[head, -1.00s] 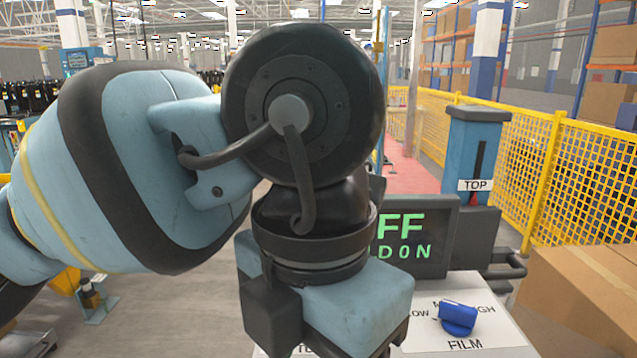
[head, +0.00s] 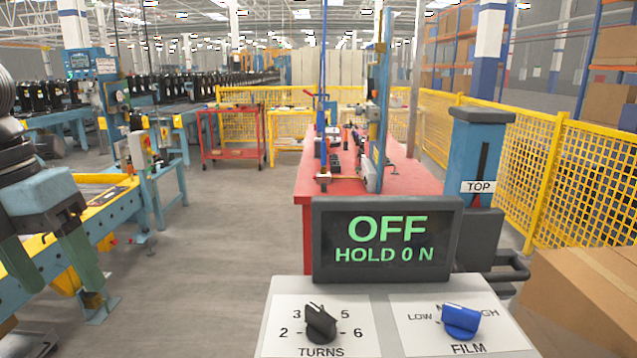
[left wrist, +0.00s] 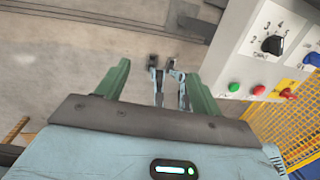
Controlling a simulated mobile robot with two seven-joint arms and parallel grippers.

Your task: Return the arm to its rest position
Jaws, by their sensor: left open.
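My left gripper (head: 62,275) is at the left edge of the head view, pointing down, its green fingers apart with nothing between them. In the left wrist view the two fingers (left wrist: 160,78) are also spread and empty above the grey floor. The gripper is well left of the control panel (head: 375,285) and touches nothing that I can see. Most of my left arm is outside the head view. My right gripper is not in view.
The panel has a display (head: 385,240) reading OFF, HOLD 0 N, a black TURNS knob (head: 320,323) and a blue FILM knob (head: 461,321). A cardboard box (head: 585,295) is at right. A blue-and-yellow conveyor (head: 110,225) is at left. Open floor lies between.

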